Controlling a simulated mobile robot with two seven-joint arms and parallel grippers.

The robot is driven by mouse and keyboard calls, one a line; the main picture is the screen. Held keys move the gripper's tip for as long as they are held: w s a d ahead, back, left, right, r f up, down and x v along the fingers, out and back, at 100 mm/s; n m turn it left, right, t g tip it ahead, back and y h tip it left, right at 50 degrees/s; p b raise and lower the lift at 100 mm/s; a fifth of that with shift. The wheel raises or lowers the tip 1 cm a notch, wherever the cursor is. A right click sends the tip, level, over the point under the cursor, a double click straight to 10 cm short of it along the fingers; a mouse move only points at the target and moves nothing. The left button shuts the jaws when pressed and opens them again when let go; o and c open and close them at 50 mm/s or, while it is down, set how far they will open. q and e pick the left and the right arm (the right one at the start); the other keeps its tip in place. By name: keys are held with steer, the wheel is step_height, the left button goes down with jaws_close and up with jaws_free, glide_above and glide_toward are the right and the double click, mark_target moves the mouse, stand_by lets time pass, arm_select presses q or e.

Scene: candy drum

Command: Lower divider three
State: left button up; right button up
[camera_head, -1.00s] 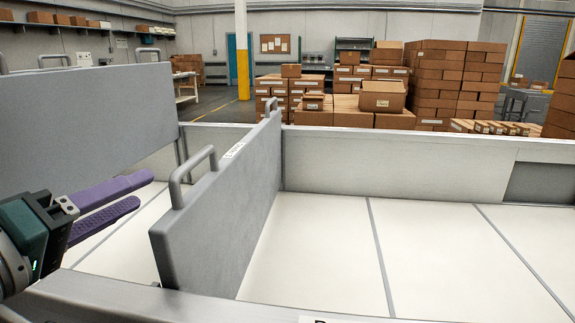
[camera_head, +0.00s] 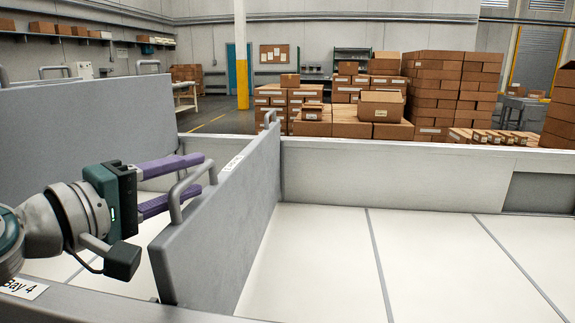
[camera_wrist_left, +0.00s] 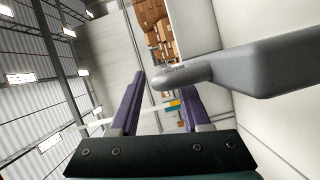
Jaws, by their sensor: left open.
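A raised grey divider (camera_head: 225,220) stands upright across the white trough in the head view, with a small label on its top edge that I cannot read. Its grey loop handle (camera_head: 176,196) rises from the near end of the top edge. My left gripper (camera_head: 195,178) is open, its two purple fingers pointing right at the handle. In the left wrist view, the handle (camera_wrist_left: 185,72) reaches in from the right, its end showing between the fingertips. I see no closed grip on it. My right gripper is out of view.
Another raised grey divider (camera_head: 90,130) stands to the left, behind my left arm. A "Bay 4" label (camera_head: 22,288) is on the near rim. The white trough floor (camera_head: 320,260) to the right is clear. Stacked cardboard boxes (camera_head: 435,90) stand beyond the far wall.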

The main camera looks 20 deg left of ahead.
arm_select(q)
steer(key=shift+w+d+f, duration=0.1)
steer(key=shift+w+d, duration=0.05)
steer(key=shift+w, duration=0.75)
jaws_close()
stand_by(0.9)
